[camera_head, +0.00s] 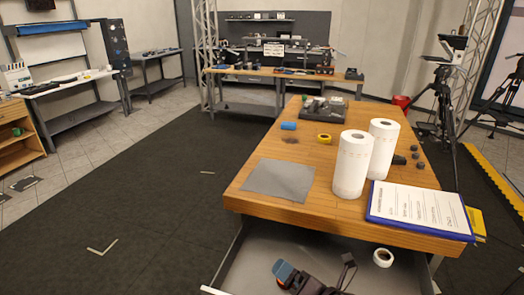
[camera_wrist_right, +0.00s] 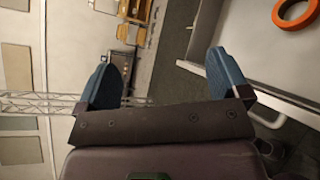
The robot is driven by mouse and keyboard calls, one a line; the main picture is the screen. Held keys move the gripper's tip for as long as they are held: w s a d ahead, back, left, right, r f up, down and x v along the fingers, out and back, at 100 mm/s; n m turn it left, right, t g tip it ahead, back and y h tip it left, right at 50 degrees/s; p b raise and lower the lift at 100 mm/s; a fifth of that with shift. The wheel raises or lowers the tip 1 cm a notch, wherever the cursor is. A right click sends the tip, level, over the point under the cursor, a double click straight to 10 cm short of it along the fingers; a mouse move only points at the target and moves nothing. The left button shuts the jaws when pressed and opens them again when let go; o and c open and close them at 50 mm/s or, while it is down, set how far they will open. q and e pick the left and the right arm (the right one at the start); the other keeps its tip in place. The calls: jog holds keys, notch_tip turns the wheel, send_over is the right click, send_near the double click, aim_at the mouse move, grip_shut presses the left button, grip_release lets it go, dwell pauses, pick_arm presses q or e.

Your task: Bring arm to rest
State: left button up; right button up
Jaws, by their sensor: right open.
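My right gripper (camera_head: 316,269) is low in the head view, over the open drawer (camera_head: 255,265) at the front of the wooden table. In the right wrist view its two blue-padded fingers (camera_wrist_right: 167,82) stand wide apart with nothing between them. My left gripper is in neither view.
A white ring (camera_head: 383,257) lies in the drawer. Dark floor at left is clear.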

jog(key=s+d+f+m+g+h, duration=0.2)
jog(key=s+d+m+g+h, duration=0.25)
jog(key=s+d+m, duration=0.9)
jog(key=s+d+f+m+g+h, duration=0.3)
jog(key=s+d+m+h, duration=0.55)
jog(key=m, duration=1.05)
pick_arm(q)
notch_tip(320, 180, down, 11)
jog(key=b, duration=1)
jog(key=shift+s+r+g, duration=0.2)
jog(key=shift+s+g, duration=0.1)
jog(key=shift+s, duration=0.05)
pick_arm(e)
jog(key=w+f+t+y, duration=0.1)
jog(key=w+f+t, duration=0.1)
jog(key=f, duration=0.8)
jog(key=w+a+f+n+t+y, duration=0.1)
jog(key=w+f+t+y, duration=0.1)
jog(key=f, duration=0.8)
jog(key=shift+w+a+t, duration=0.3)
jog(key=shift+w+t, duration=0.25)
jog(key=shift+t, duration=0.5)
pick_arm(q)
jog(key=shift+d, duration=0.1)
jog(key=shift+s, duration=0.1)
pick_arm(e)
jog(key=shift+c, duration=0.2)
